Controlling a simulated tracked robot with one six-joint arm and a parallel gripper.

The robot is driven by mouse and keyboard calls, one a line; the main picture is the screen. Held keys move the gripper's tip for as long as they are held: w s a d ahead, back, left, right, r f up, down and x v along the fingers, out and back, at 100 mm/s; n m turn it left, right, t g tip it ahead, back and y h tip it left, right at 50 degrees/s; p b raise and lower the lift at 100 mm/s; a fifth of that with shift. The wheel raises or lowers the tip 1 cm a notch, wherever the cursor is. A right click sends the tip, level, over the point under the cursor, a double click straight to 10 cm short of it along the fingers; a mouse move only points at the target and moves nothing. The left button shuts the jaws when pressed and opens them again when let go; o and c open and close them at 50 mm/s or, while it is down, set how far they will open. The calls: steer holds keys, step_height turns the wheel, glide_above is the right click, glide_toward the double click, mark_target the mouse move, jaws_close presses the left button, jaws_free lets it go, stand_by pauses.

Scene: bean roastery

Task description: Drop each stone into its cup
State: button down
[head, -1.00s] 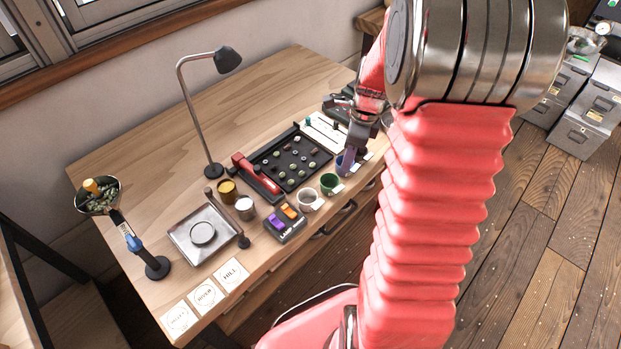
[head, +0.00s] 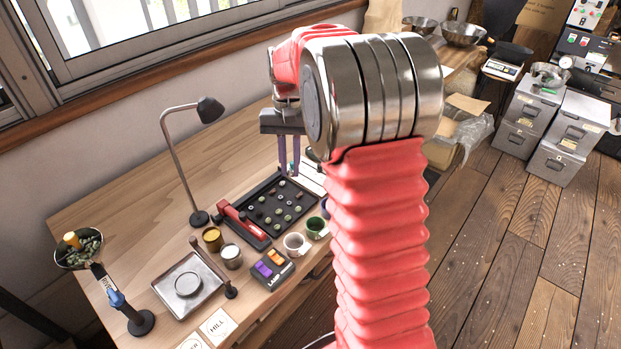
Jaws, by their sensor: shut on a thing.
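My gripper (head: 289,174) points down over the far part of the black tray (head: 247,206), its two slim purple fingers close together. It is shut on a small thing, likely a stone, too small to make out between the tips. Several small green, pale and dark stones (head: 267,221) sit in rows in the tray. A white cup (head: 295,245) and a green cup (head: 315,229) stand along the tray's near right side.
A switch box (head: 272,270) with purple and orange buttons stands left of the white cup. A red-handled tool (head: 240,220) lies along the tray's left edge. A lamp (head: 180,160), a yellow pot (head: 212,239) and a metal scale plate (head: 190,287) stand further left. Bare wood lies behind the tray.

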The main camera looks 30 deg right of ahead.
steer(key=w+a+r+n, duration=0.1)
steer(key=w+a+n, duration=0.1)
steer(key=a, duration=0.4)
steer(key=w+a+r+n, duration=0.2)
steer(key=w+a+n, duration=0.1)
steer(key=a, duration=0.4)
steer(key=shift+w+n+h, duration=0.25)
steer(key=shift+n+h, duration=0.15)
steer(key=shift+n, duration=0.5)
steer(key=shift+s+r, duration=0.1)
